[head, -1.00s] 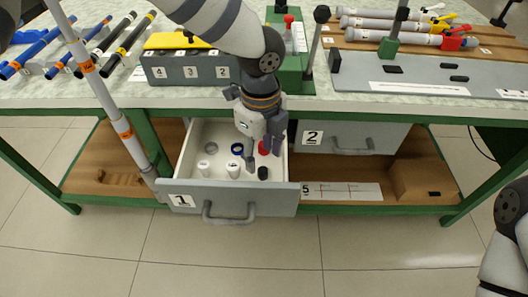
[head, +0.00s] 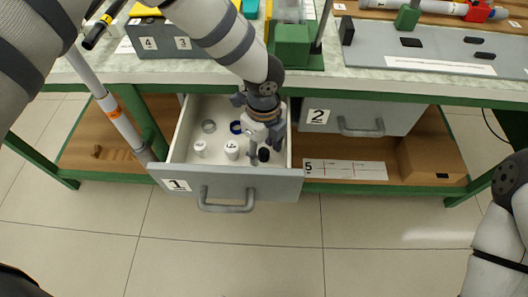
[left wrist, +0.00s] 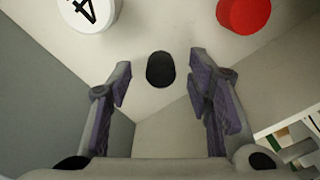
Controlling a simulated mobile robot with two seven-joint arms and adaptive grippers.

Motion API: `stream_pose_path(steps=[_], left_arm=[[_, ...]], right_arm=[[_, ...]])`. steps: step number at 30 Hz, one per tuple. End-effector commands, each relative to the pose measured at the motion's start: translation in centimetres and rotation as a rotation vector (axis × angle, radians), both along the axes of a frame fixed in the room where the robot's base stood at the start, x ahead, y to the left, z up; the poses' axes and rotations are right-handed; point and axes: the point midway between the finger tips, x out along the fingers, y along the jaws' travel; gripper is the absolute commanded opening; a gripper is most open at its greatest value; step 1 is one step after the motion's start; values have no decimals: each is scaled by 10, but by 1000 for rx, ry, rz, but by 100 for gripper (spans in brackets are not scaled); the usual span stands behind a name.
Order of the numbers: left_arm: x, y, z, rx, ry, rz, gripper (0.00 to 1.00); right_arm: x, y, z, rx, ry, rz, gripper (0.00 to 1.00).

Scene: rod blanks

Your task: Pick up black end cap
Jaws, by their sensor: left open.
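The black end cap (head: 264,155) lies on the floor of the open drawer, near its front right corner. In the left wrist view the black end cap (left wrist: 160,69) shows dark and upright between the two fingers, with a gap on each side. My left gripper (head: 265,152) reaches down into the drawer, open and empty, its fingers around the cap's place. The left wrist view shows its spread purple-padded fingers (left wrist: 160,82). My right gripper is out of view; only part of my right arm shows at the right edge.
Drawer 1 (head: 235,184) is pulled out below the bench. It also holds white caps (head: 231,150), a grey ring (head: 208,126), a blue ring (head: 236,127) and a red cap (left wrist: 243,14). Closed drawer 2 (head: 395,117) is at the right. The drawer walls stand close to the gripper.

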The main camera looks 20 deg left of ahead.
Motion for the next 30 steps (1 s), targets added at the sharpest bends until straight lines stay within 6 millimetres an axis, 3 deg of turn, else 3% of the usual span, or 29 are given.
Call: stream_pose_path(steps=[5,11,21,23,30], left_arm=[[1,0,0,0,-2,0,46],[1,0,1,0,-2,0,12],[1,0,3,0,-2,0,12],[2,0,12,0,-4,-1,12],[2,0,74,-1,-8,0,12]], right_arm=[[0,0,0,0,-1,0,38],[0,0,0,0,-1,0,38],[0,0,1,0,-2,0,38],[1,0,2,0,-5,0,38],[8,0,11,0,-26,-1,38]])
